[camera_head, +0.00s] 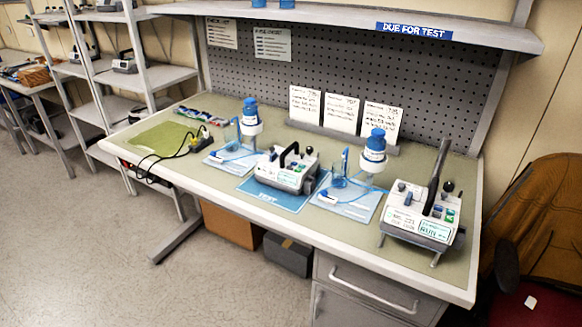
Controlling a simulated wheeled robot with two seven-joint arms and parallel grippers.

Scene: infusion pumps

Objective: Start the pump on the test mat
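The blue test mat (262,194) lies near the front edge of the bench, left of its middle, with white lettering on its front part. A white pump (284,178) with a black carry handle stands upright on it. Its front has a small pale screen and coloured buttons, too small to read here. A second, similar pump (420,220) stands on the right end of the bench, off the mat. Its lit greenish screen shows text that looks like "RUN". Neither of my grippers is in view.
Blue-capped bottles (250,118) (374,150) stand with tubing and beakers on pale trays (226,158) (350,205) either side of the mat. A black cable (165,157) and green mat (158,138) lie left. White cards (341,113) stand behind. An orange-brown chair (545,220) is at right.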

